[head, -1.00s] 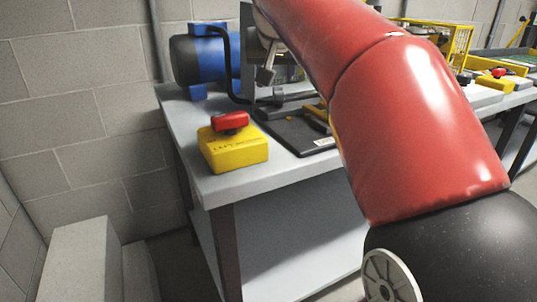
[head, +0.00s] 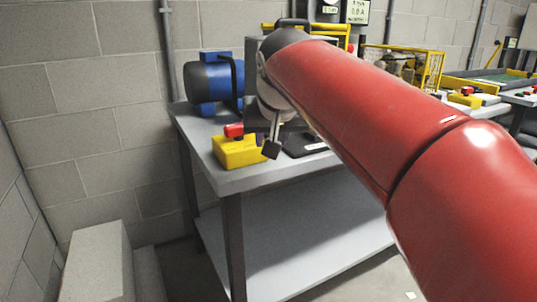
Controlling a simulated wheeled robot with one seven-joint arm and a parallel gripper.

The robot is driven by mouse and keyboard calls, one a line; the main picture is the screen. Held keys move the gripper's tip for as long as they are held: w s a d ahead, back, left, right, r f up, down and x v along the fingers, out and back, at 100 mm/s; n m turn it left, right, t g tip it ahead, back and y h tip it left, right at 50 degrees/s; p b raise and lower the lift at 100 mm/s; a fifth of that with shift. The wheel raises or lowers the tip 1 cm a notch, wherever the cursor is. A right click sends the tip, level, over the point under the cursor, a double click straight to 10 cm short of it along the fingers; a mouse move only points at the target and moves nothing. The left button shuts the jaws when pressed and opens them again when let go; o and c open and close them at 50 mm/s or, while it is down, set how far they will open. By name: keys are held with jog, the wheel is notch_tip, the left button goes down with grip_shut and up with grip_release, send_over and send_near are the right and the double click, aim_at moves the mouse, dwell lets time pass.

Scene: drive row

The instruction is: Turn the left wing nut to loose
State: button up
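A blue motor (head: 209,85) stands behind the block. A dark flat plate (head: 305,144) lies to the right, partly hidden by my red arm. A pale step-like block (head: 95,262) stands on the floor at lower left, near the wall.

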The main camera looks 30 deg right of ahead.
jog(key=shift+s+a+f+n, duration=0.15)
jog(key=shift+s+a+f, duration=0.3)
jog(key=shift+s, duration=0.25)
jog(key=shift+s+a+f+n, duration=0.15)
jog(key=shift+s+a+f, duration=0.3)
jog(key=shift+s, duration=0.25)
jog(key=shift+o, duration=0.3)
